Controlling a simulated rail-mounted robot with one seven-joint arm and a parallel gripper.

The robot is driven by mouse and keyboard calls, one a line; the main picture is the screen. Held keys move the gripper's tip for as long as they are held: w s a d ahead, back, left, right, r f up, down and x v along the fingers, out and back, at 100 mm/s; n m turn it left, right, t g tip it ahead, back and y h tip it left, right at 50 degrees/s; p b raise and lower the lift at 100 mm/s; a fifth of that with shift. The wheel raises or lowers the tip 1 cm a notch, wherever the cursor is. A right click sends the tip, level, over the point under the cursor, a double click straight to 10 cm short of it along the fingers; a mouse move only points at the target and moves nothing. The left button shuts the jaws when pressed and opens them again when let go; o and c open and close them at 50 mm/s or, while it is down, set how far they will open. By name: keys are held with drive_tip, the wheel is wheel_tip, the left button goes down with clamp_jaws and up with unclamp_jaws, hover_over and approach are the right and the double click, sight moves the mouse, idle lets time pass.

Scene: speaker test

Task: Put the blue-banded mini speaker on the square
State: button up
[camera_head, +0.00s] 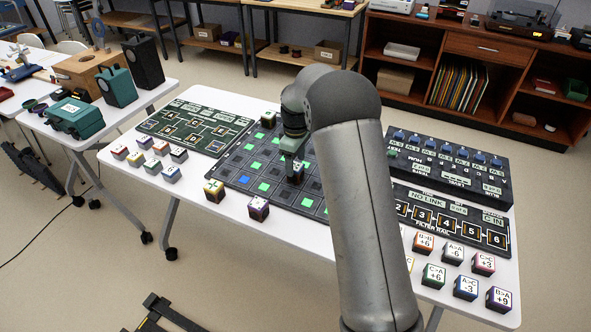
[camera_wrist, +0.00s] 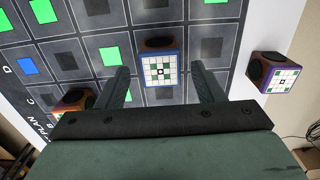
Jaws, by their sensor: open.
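In the wrist view a small cube speaker with a blue band (camera_wrist: 161,69) and a white checkered face stands on the dark grid board (camera_wrist: 231,60). My gripper (camera_wrist: 160,72) is open, its two fingers on either side of this cube with gaps showing. In the head view my gripper (camera_head: 293,160) is low over the board, and a small cube (camera_head: 297,172) partly shows under it. The board carries several green squares (camera_wrist: 110,56) and one blue square (camera_wrist: 27,66), which also shows in the head view (camera_head: 245,180).
A purple-banded cube (camera_wrist: 283,76) stands beyond the board's right edge, and an orange-brown one (camera_wrist: 75,103) at lower left. More cubes stand on the white table's left (camera_head: 160,148) and right (camera_head: 466,288). A dark switch panel (camera_head: 440,165) lies right of my arm.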

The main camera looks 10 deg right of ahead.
sight(295, 166)
wheel_tip(295, 166, up, 7)
drive_tip(key=shift+r, duration=0.15)
drive_tip(key=s+r+m, duration=0.3)
drive_tip(key=s, duration=0.6)
drive_tip(key=s+r+m, duration=0.2)
drive_tip(key=s+r, duration=0.1)
drive_tip(key=s, duration=0.5)
drive_tip(key=s+f+m, duration=0.2)
drive_tip(key=s, duration=0.8)
drive_tip(key=s+f+m, duration=0.1)
drive_tip(key=s+m, duration=0.2)
drive_tip(key=s, duration=0.8)
drive_tip(key=shift+a+f, duration=0.3)
drive_tip(key=shift+f, duration=0.1)
wheel_tip(295, 166, up, 3)
drive_tip(key=shift+a+f+p, duration=0.1)
drive_tip(key=shift+a+p, duration=0.05)
drive_tip(key=shift+p, duration=1.1)
